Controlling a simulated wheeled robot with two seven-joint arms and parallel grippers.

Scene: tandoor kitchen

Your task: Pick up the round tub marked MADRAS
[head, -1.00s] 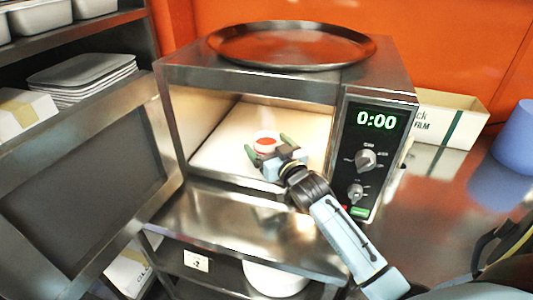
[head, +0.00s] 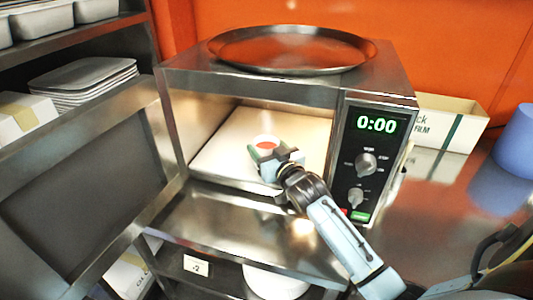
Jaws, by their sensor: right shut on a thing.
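A small round tub (head: 265,142) with a white rim and a red top sits inside the open microwave (head: 252,82), near the front of its pale floor. Any marking on it is too small to read. My right gripper (head: 267,155) reaches in from the lower right and is shut on the tub. The gripper hides the tub's near side. My left gripper is not in view.
The microwave door (head: 75,170) hangs open at the left. A round metal tray (head: 292,50) lies on top of the microwave. A film box (head: 450,120) and a blue container (head: 516,142) stand at the right. Stacked trays (head: 84,76) are on the left shelf.

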